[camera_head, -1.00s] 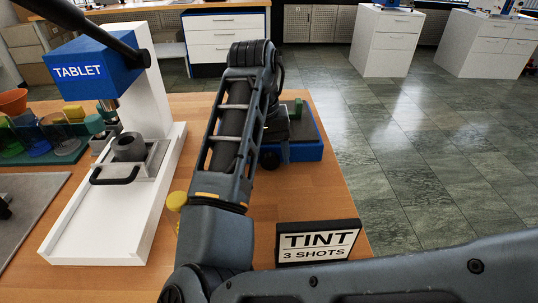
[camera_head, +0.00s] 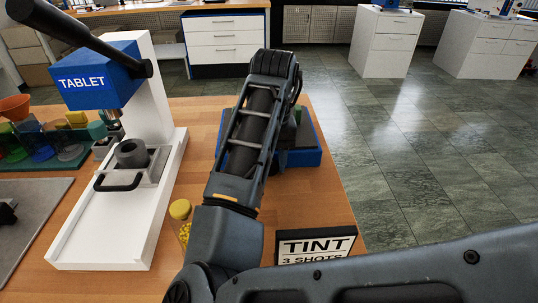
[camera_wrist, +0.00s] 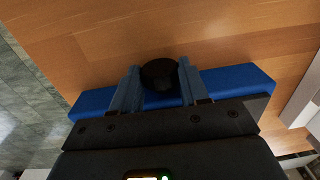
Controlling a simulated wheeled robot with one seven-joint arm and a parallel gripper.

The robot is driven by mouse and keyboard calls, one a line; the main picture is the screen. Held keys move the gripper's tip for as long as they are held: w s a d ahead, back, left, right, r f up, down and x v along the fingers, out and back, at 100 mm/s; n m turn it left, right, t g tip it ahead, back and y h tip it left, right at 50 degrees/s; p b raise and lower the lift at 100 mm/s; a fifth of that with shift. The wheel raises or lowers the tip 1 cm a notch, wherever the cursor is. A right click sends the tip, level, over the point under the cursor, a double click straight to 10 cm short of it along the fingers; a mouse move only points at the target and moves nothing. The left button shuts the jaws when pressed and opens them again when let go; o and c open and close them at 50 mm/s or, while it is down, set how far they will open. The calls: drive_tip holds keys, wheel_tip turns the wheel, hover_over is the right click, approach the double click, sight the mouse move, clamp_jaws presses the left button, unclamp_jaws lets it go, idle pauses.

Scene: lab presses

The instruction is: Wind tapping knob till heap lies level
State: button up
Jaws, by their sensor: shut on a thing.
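The black round knob (camera_wrist: 160,74) shows in the wrist view at the edge of a blue base (camera_wrist: 235,82). My gripper (camera_wrist: 157,78) has one finger on each side of the knob and is shut on it. In the head view the blue base (camera_head: 305,157) of the tapping device stands on the table behind my arm, with a dark and green upper part (camera_head: 303,122). My arm hides much of the device, the knob and my gripper there. No heap can be made out in either view.
A white and blue press marked TABLET (camera_head: 100,83) stands at left. A yellow-lidded jar (camera_head: 180,210) and a TINT sign (camera_head: 316,245) are near my arm. Coloured containers (camera_head: 45,145) and a grey mat (camera_head: 40,205) lie further left. Floor is open at right.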

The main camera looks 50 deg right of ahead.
drive_tip(key=t+y+p, duration=0.2)
drive_tip(key=p, duration=0.1)
drive_tip(key=shift+s+d+r, duration=0.2)
drive_tip(key=shift+s, duration=0.05)
drive_tip(key=shift+d+f+t+y+p, duration=0.1)
drive_tip(key=shift+f+t+y+p, duration=0.1)
drive_tip(key=shift+t+y+p, duration=0.5)
drive_tip(key=shift+f, duration=0.1)
drive_tip(key=o, duration=1)
drive_tip(key=shift+p+v, duration=2.5)
drive_tip(key=shift+v, duration=1.4)
